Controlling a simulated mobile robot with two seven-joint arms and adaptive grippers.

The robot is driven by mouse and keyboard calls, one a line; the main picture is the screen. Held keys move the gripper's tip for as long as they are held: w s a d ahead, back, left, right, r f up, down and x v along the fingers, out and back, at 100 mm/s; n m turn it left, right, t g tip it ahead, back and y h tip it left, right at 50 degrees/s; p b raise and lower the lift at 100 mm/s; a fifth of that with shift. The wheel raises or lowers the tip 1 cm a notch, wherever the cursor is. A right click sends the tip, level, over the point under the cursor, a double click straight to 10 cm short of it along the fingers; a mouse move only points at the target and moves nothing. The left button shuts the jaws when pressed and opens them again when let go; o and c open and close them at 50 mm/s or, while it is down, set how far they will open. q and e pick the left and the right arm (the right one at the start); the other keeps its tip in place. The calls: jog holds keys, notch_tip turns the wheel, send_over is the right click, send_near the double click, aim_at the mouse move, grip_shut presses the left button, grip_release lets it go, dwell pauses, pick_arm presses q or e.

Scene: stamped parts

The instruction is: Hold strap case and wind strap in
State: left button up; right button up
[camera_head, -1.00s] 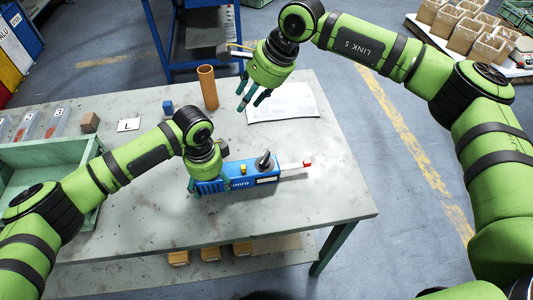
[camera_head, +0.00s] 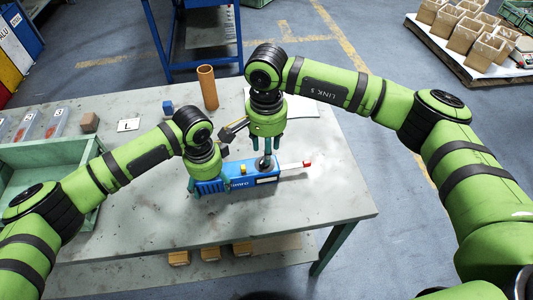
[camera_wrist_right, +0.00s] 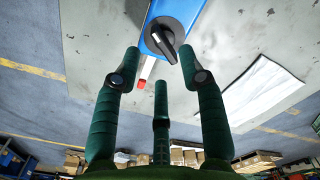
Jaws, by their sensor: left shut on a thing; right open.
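The blue strap case (camera_head: 240,180) lies on the table, with a white strap (camera_head: 292,167) with a red end sticking out of its right side. It has a dark knob (camera_head: 265,163) on top. My left gripper (camera_head: 209,187) is shut on the case's left end. My right gripper (camera_head: 269,148) points down over the knob and is open. In the right wrist view the knob (camera_wrist_right: 163,42) sits ahead of the open fingers (camera_wrist_right: 160,80), apart from them, and the red strap end (camera_wrist_right: 142,85) shows between the fingers.
A brown tube (camera_head: 207,88) and a small blue block (camera_head: 168,107) stand at the back of the table. A white sheet (camera_head: 300,107) lies behind my right gripper. A green tray (camera_head: 98,150) is at the left. The table's front right is clear.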

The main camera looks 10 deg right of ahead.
pick_arm(q)
jog(key=shift+s+f, duration=0.1)
jog(key=shift+f, duration=0.05)
pick_arm(e)
jog(key=shift+f, duration=1.8)
grip_shut()
